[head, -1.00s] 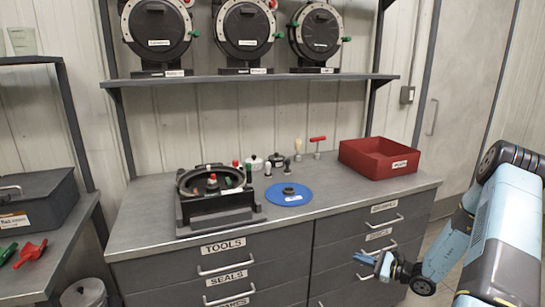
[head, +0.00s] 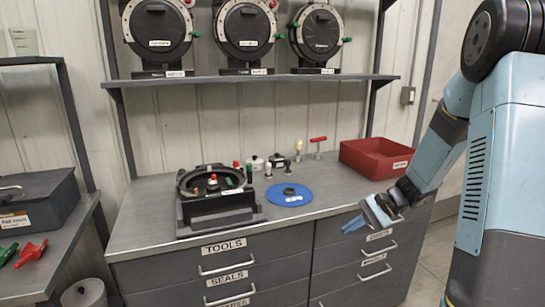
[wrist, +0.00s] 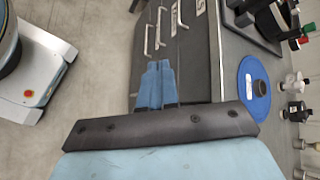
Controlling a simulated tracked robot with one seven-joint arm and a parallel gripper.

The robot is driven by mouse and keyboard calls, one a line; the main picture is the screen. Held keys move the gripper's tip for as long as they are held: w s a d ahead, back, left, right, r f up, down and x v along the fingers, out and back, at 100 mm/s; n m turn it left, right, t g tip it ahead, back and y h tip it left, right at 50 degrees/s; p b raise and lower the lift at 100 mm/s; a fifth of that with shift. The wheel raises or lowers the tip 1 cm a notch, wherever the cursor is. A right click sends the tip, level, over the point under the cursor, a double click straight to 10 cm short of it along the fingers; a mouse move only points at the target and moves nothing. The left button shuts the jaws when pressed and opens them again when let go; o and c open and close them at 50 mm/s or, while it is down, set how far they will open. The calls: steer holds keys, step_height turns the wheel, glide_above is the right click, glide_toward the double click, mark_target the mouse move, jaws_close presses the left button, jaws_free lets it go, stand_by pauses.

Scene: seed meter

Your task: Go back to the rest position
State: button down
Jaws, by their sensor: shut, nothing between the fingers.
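My gripper (head: 367,218) is in front of the workbench's right drawers, near the bench's front edge, in the head view. Its blue fingers (wrist: 155,84) also show in the wrist view, shut with nothing between them. The fingers point to the left in the head view, apart from the bench objects. My arm reaches in from the right side.
The bench (head: 150,212) holds a black meter housing (head: 215,200), a blue disc (head: 288,195) and a red bin (head: 375,157) close behind my gripper. Several small tools stand at the back. Drawer handles (head: 374,273) stick out below. Floor is free at right.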

steer(key=s+r+n+t+h, duration=0.5)
steer(key=s+r+n+h, duration=0.3)
steer(key=s+r, duration=1.2)
steer(key=shift+s+d+r+n+h, duration=0.25)
steer(key=shift+s+d+n+h, duration=0.15)
steer(key=shift+s+h, duration=1.1)
steer(key=shift+s, duration=0.15)
